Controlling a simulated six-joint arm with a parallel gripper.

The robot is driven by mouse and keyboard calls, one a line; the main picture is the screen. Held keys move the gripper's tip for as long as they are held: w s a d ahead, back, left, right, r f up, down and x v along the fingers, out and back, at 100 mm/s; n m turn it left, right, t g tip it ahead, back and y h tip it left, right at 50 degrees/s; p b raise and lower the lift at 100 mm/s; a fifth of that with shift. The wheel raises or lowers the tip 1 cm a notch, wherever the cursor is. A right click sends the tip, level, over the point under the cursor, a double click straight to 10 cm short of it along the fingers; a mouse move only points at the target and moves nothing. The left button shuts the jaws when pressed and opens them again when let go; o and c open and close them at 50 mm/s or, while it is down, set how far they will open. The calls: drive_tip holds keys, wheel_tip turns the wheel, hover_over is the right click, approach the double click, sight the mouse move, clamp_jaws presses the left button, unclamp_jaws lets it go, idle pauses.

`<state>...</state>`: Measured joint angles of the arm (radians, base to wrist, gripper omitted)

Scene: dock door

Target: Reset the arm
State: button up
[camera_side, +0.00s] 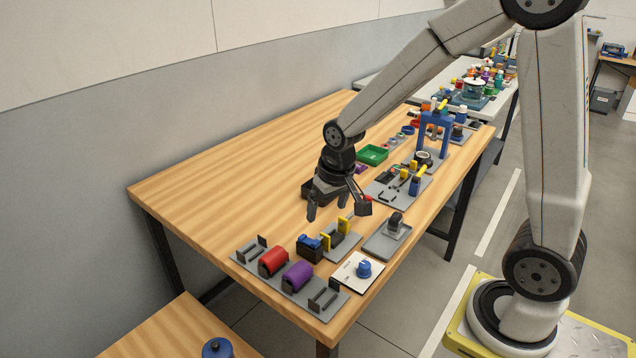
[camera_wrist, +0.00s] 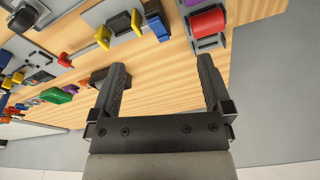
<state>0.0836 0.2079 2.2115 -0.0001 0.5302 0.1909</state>
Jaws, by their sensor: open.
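My gripper (camera_side: 335,206) hangs from my arm above the wooden table (camera_side: 210,172), fingers pointing down. In the wrist view my gripper (camera_wrist: 160,80) shows its two dark fingers spread apart with bare table between them. It holds nothing. In the side view it is above and behind the yellow and blue parts, and apart from them as far as I can see. How high it is above the table is hard to tell.
A grey plate with a red cylinder (camera_side: 273,261) and a purple cylinder (camera_side: 297,276) lies at the near end. A white plate with a blue knob (camera_side: 364,269) and a grey tray (camera_side: 386,243) are beside it. A green bin (camera_side: 372,155) and blue frame (camera_side: 433,135) stand farther back. The table's left side is clear.

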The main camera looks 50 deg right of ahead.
drive_tip(key=s+a+f+n, duration=0.2)
drive_tip(key=s+a+n, duration=0.1)
drive_tip(key=s, duration=0.6)
drive_tip(key=shift+s, duration=0.15)
